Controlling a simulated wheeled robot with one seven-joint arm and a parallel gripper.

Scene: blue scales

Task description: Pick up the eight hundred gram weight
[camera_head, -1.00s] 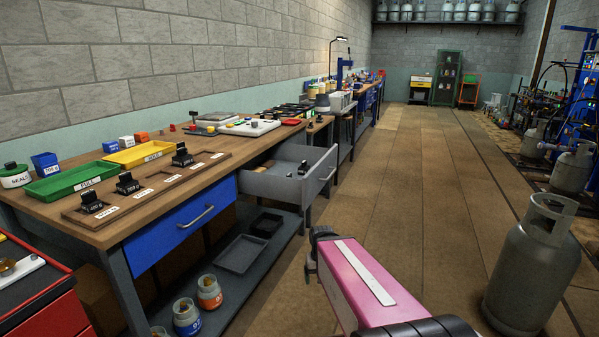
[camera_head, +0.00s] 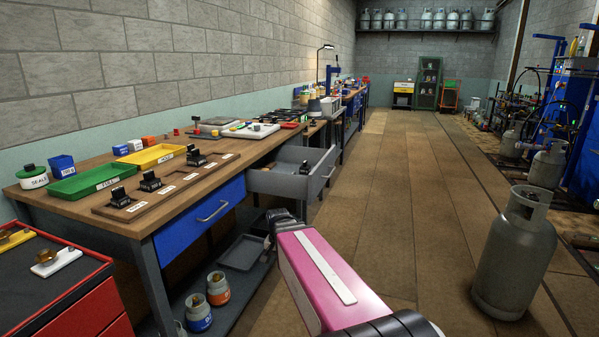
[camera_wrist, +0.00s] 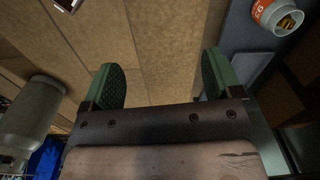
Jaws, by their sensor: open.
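Several black weights stand on the wooden workbench: a front one (camera_head: 120,197), a second (camera_head: 150,181) and a rear one (camera_head: 195,157). White labels lie beside or on them, too small to read surely, so I cannot tell which is the eight hundred gram weight. Another dark object (camera_head: 305,168) sits in the open grey drawer (camera_head: 283,183). My gripper (camera_wrist: 160,82) is open and empty; its two green fingers point over the brown floor in the wrist view. In the head view my pink arm is right of the bench, apart from the weights.
Green (camera_head: 90,179) and yellow (camera_head: 152,156) trays lie behind the weights. The open drawer juts into the aisle. A red cabinet (camera_head: 70,310) stands at front left, a gas cylinder (camera_head: 514,255) at right. Jars (camera_head: 198,314) sit on the lower shelf. The aisle ahead is clear.

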